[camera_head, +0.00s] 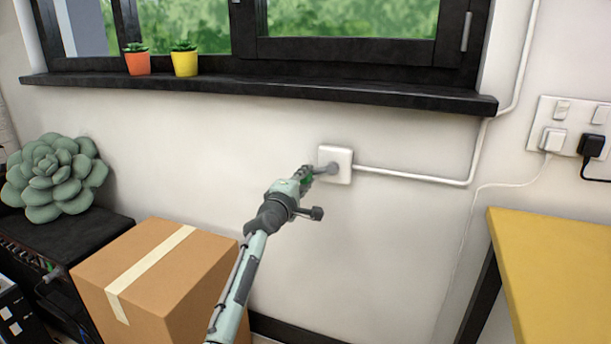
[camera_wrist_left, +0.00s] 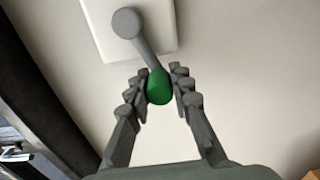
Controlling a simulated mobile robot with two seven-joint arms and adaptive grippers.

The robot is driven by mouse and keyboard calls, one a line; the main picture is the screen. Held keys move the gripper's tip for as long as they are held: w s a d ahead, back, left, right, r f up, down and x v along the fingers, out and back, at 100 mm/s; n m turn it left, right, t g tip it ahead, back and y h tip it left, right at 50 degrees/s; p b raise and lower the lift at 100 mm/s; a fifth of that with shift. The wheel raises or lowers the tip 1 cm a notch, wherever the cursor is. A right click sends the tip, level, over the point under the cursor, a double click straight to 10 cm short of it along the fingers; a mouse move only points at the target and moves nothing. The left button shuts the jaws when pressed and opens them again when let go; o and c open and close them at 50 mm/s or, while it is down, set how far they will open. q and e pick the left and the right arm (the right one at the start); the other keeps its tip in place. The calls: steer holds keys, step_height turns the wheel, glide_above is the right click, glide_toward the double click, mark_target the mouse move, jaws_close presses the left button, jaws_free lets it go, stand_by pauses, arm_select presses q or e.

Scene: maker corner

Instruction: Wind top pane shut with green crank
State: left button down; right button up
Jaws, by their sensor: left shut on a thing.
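The crank's green handle (camera_wrist_left: 159,87) is between the two fingers of my left gripper (camera_wrist_left: 158,90), which is shut on it. The grey crank arm (camera_wrist_left: 145,50) runs from the handle up to a round hub on a white wall plate (camera_wrist_left: 95,25). In the head view the white plate (camera_head: 345,155) sits on the wall below the window sill, and my left gripper (camera_head: 304,178) reaches it from the lower left. The window's dark frame (camera_head: 345,50) shows only in its lower part; the top pane is out of view. My right gripper is not in view.
A black sill (camera_head: 260,92) with an orange pot (camera_head: 138,64) and a yellow pot (camera_head: 185,64) runs above the crank. A cardboard box (camera_head: 120,275) stands at lower left, and a yellow table (camera_head: 560,265) at right. A white conduit (camera_head: 415,177) leaves the plate rightward.

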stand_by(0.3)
arm_select(q)
steer(key=c, duration=1.3)
jaws_free()
steer(key=shift+s, duration=0.1)
steer(key=v, duration=0.7)
steer(key=shift+s, duration=0.15)
